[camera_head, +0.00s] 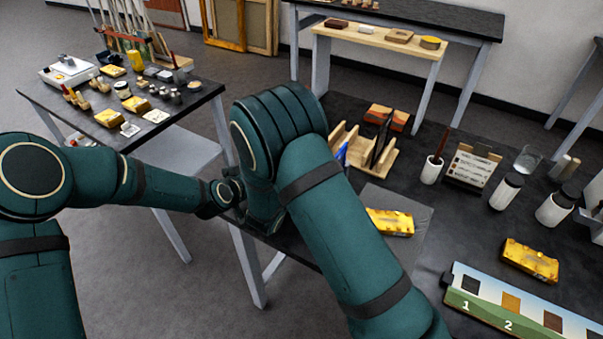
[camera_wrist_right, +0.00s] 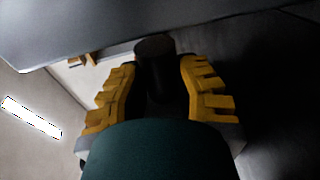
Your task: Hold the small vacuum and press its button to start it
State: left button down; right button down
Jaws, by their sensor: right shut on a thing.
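My right gripper (camera_wrist_right: 157,92) shows in the right wrist view as two yellow, ridged fingers, shut on a dark cylindrical thing with a brownish round end, which seems to be the small vacuum (camera_wrist_right: 155,48). A green rounded part covers the bottom of that view. In the head view my right arm bends down at the near table's left edge and hides its gripper and most of what it holds. My left gripper (camera_head: 231,190) reaches in from the left, right beside the bent right arm. It is small and dark there, and I cannot tell its opening. No button is visible.
The near dark table (camera_head: 440,250) holds a wooden rack (camera_head: 365,152), yellow blocks (camera_head: 530,260), jars (camera_head: 506,191) and a numbered board (camera_head: 520,312). A cluttered side table (camera_head: 190,115) stands at the left. Grey floor (camera_head: 200,285) lies open between the tables.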

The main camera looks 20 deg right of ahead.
pick_arm(q)
jog(key=shift+w+d, duration=0.1)
jog(key=shift+d, duration=0.05)
dwell(0.4)
jog(key=shift+s+a, duration=0.4)
jog(key=shift+a, duration=0.05)
pick_arm(e)
jog(key=shift+f, duration=0.1)
pick_arm(q)
jog(key=shift+s+a, duration=0.95)
jog(key=shift+a, duration=0.25)
jog(key=shift+s+a, duration=0.95)
jog(key=shift+a, duration=0.2)
pick_arm(e)
jog(key=c, duration=0.8)
grip_release()
